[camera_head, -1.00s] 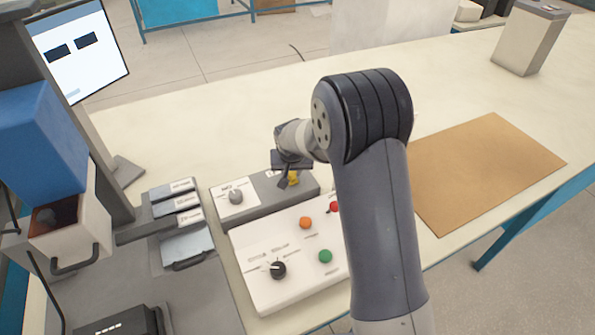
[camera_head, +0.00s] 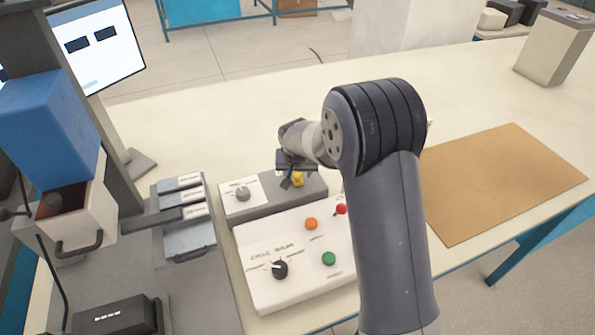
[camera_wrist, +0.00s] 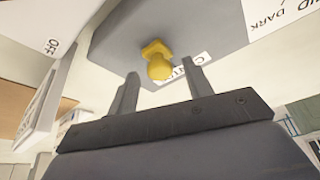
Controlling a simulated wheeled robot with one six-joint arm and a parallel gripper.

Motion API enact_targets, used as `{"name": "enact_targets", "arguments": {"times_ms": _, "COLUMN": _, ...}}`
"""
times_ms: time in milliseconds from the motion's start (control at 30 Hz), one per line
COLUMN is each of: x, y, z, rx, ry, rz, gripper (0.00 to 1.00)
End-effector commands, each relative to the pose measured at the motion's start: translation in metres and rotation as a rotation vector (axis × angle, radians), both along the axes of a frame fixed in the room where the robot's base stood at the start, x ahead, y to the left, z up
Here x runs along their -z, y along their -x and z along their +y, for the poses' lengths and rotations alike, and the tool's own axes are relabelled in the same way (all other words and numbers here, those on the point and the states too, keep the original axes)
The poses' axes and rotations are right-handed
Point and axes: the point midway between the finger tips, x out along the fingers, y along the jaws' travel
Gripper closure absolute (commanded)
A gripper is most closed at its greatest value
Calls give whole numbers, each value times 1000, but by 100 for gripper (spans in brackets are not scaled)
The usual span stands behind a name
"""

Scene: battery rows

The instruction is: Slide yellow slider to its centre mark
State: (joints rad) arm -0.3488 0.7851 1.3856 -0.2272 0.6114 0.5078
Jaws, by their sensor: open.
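The yellow slider (camera_head: 298,179) is a small knob on the grey raised box (camera_head: 262,206) at the back of the control panel. In the wrist view the yellow slider (camera_wrist: 158,62) stands out from the grey face, with a white label (camera_wrist: 190,66) beside it, partly hidden by a finger. The label's readable letters look like "CENT". My gripper (camera_wrist: 160,85) is open, its two fingertips on either side of the knob's line, with the knob just beyond or between the tips. I cannot tell whether they touch. In the head view my gripper (camera_head: 288,176) is beside the slider, partly covering it.
The white panel (camera_head: 262,302) in front carries a black knob (camera_head: 280,269), and orange, green and red buttons. A brown mat (camera_head: 500,185) lies right.

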Motion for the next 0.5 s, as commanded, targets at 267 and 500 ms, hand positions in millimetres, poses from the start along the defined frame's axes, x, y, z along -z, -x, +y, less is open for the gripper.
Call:
{"name": "enact_targets", "arguments": {"times_ms": 267, "x": -24, "y": 10, "z": 0, "rx": -2, "ry": -1, "rz": -4, "gripper": 52}}
{"name": "enact_targets", "arguments": {"times_ms": 500, "x": -65, "y": 26, "z": 0, "rx": -1, "ry": -2, "rz": -5, "gripper": 52}}
